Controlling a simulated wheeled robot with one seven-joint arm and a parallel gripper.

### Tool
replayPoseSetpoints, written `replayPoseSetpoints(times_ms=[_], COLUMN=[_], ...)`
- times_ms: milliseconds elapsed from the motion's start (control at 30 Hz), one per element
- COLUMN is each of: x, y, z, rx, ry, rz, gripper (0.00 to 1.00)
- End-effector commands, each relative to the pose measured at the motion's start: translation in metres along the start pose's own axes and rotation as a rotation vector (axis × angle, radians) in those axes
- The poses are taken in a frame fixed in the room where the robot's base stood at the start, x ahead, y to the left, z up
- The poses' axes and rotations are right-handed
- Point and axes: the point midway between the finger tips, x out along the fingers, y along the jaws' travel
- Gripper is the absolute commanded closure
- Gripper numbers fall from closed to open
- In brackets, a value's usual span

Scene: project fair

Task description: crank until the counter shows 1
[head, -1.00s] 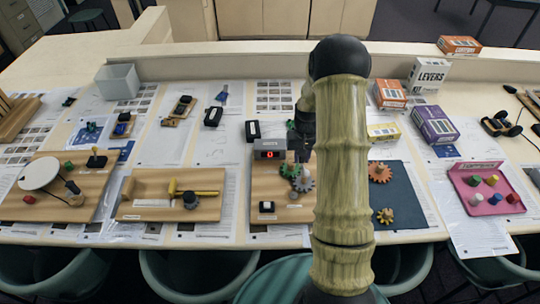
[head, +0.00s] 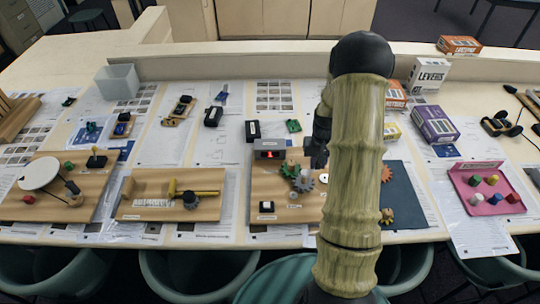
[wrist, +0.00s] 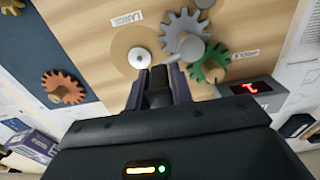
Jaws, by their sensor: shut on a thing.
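The counter box (head: 268,146) stands on the wooden gear board (head: 272,188), and its display has a small red digit. In the wrist view the red digit on the counter (wrist: 245,88) is turned and looks like a 1. A grey gear (wrist: 184,36) and a green gear (wrist: 209,65) sit beside a tan disc (wrist: 122,45) with a pale hub. My gripper (wrist: 158,84) is shut on a dark crank handle (wrist: 158,79) near that disc. In the head view my gripper (head: 317,154) is at the board's right side, and my arm hides the handle.
Right of the board, orange and yellow gears lie on a dark mat (head: 408,200), partly behind my arm. A pink tray (head: 487,185) stands farther right. Another wooden board (head: 150,207) lies to the left. Small boxes (head: 436,124) stand at the back right.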

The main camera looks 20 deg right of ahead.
Motion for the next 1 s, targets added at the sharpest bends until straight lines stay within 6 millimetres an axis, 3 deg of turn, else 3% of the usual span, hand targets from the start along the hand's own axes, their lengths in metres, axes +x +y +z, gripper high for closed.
replayPoseSetpoints(times_ms=[700,733,867,1000], x=[0.0000,0.0000,0.0001,0.0001], y=[-0.0004,-0.0004,-0.0004,-0.0004], z=[0.0000,0.0000,0.0000,0.0000], rx=[0.000,0.000,0.000,0.000], ry=[-0.001,-0.001,-0.001,-0.001], rz=[0.000,0.000,0.000,0.000], gripper=[0.94,0.74,0.48,0.45])
